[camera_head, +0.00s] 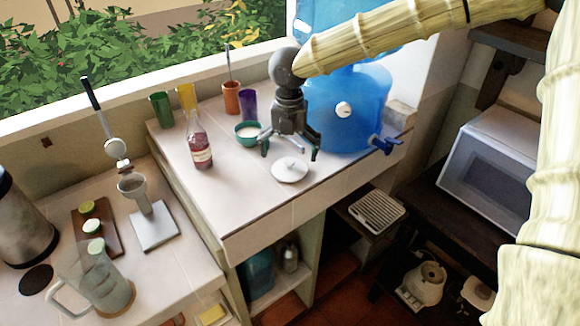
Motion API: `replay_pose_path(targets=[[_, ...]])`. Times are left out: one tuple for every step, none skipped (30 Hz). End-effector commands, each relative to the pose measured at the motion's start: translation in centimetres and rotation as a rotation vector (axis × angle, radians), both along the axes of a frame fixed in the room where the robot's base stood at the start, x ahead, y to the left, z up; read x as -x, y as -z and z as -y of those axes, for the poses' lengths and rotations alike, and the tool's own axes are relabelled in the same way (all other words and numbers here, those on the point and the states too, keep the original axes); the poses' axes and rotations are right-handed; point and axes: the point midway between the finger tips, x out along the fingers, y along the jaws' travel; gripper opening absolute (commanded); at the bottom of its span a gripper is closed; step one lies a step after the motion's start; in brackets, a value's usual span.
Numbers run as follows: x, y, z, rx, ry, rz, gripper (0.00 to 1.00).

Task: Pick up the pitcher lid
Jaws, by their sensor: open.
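The pitcher lid looks to be the round white disc with a small knob (290,170), lying flat on the raised white counter near its front edge. My gripper (289,152) points down just above and behind the lid, fingers spread and empty. The gap between fingertips and lid is hard to judge from this angle. A clear glass pitcher with a handle (105,285) stands on the lower counter at bottom left, with no lid seen on it.
A green bowl (247,133) stands close left of my gripper. A red bottle (199,145) and several coloured cups stand further left. A large blue water jug with a tap (345,110) is close behind and right. The counter between bottle and lid is clear.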

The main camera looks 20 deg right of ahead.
Motion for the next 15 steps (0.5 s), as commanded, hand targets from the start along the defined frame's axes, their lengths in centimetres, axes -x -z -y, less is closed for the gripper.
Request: replay_pose_path(targets=[[0.1,0.3,0.0,0.001,-0.001,-0.004,1.0],[0.1,0.7,0.1,0.001,-0.001,-0.004,1.0],[0.2,1.2,0.1,0.001,0.0,-0.004,1.0],[0.2,1.7,0.1,0.001,0.001,-0.004,1.0],[0.1,2.1,0.1,0.001,0.001,-0.004,1.0],[0.1,2.5,0.1,0.001,0.001,-0.002,1.0],[0.1,2.8,0.1,0.0,0.001,-0.001,1.0],[0.1,3.0,0.2,0.001,0.001,-0.002,1.0],[0.1,3.3,0.2,0.001,0.001,-0.002,1.0],[0.1,3.4,0.2,0.001,0.001,-0.002,1.0],[0.1,3.5,0.2,0.0,0.001,-0.001,1.0],[0.1,3.6,0.2,0.001,0.001,0.0,1.0],[0.1,3.7,0.2,0.001,0.001,0.0,1.0],[0.1,3.7,0.2,0.001,0.001,0.0,1.0],[0.1,3.7,0.2,0.0,0.001,0.0,1.0]])
